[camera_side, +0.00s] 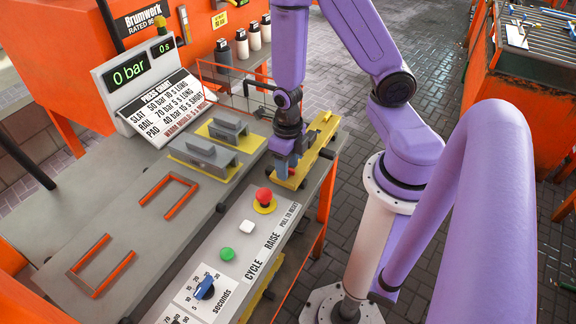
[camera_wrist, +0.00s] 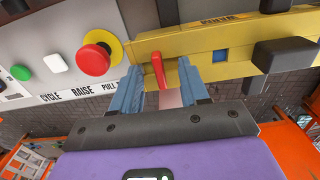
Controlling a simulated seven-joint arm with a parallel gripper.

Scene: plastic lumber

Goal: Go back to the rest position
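My gripper (camera_side: 287,163) hangs low over the yellow fixture (camera_side: 322,137) at the right end of the bench. In the wrist view my gripper (camera_wrist: 162,88) has its two blue fingers apart. A red lever (camera_wrist: 158,70) on the yellow fixture (camera_wrist: 215,42) shows between the fingers, with a gap on each side. I see nothing held. Whether a finger touches the fixture cannot be told.
A red mushroom button (camera_side: 264,196), a white button (camera_side: 247,227), a green button (camera_side: 227,254) and a blue dial (camera_side: 205,288) are on the front panel. A display box (camera_side: 140,75) reads 0 bar and 0s. Grey moulds (camera_side: 205,150) sit behind on the bench.

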